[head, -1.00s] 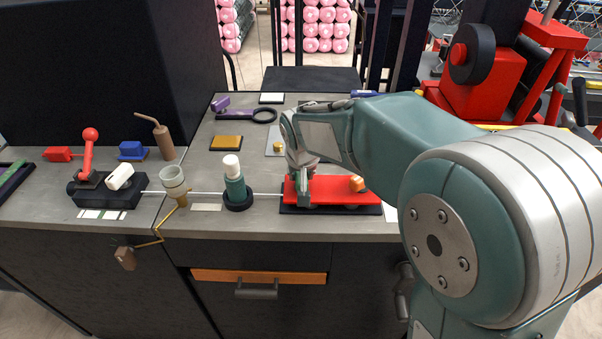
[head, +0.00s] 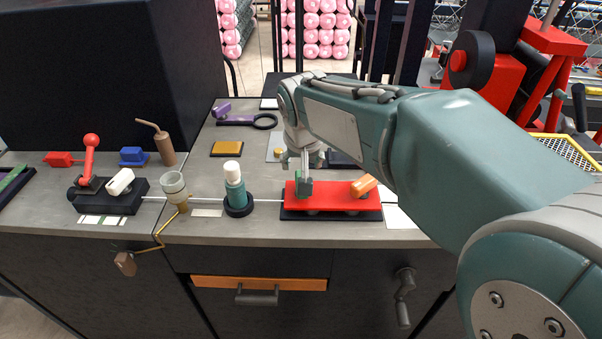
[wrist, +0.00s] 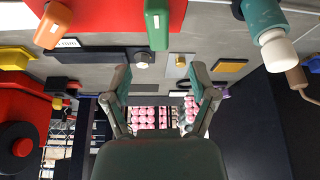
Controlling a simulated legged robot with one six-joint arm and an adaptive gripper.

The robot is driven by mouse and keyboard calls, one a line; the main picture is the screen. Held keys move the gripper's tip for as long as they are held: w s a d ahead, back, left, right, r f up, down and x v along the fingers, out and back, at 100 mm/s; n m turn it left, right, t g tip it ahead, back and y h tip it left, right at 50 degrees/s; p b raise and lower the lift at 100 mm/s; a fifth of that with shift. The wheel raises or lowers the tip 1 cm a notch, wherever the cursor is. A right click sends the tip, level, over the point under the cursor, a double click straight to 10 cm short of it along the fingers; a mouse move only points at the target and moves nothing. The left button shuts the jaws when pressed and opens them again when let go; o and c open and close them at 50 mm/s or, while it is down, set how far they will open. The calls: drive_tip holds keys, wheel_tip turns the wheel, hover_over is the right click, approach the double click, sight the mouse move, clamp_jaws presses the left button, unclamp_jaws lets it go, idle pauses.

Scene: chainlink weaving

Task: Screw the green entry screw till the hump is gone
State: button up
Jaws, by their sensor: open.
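The green entry screw (head: 304,184) stands at the left part of a red block (head: 331,199) on the bench. It also shows at the top of the wrist view (wrist: 157,25). My gripper (head: 303,161) is open and empty, just behind and above the green screw in the head view. In the wrist view its two fingers (wrist: 160,76) are spread wide, with the screw beyond the gap and apart from them. An orange handle (head: 364,186) sits tilted at the block's right end. I cannot make out a hump.
A thin pale strand (head: 268,200) runs left from the block past a teal bottle (head: 235,188) and a cup (head: 174,188) to a black base with a red lever (head: 89,150). A yellow pad (head: 227,149) lies behind. A crank (head: 404,295) hangs on the cabinet front.

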drive_tip(key=v, duration=0.3)
idle(0.4)
drive_tip(key=s+d+f, duration=0.1)
drive_tip(key=s+d, duration=0.6)
drive_tip(key=s, duration=0.3)
drive_tip(key=s+d+f+t, duration=0.1)
drive_tip(key=s+d+f, duration=0.1)
drive_tip(key=s+d, duration=0.5)
drive_tip(key=s, duration=0.4)
drive_tip(key=shift+d+f+m, duration=0.2)
drive_tip(key=shift+f+m, duration=0.05)
drive_tip(key=shift+m, duration=0.15)
drive_tip(key=shift+r, duration=0.1)
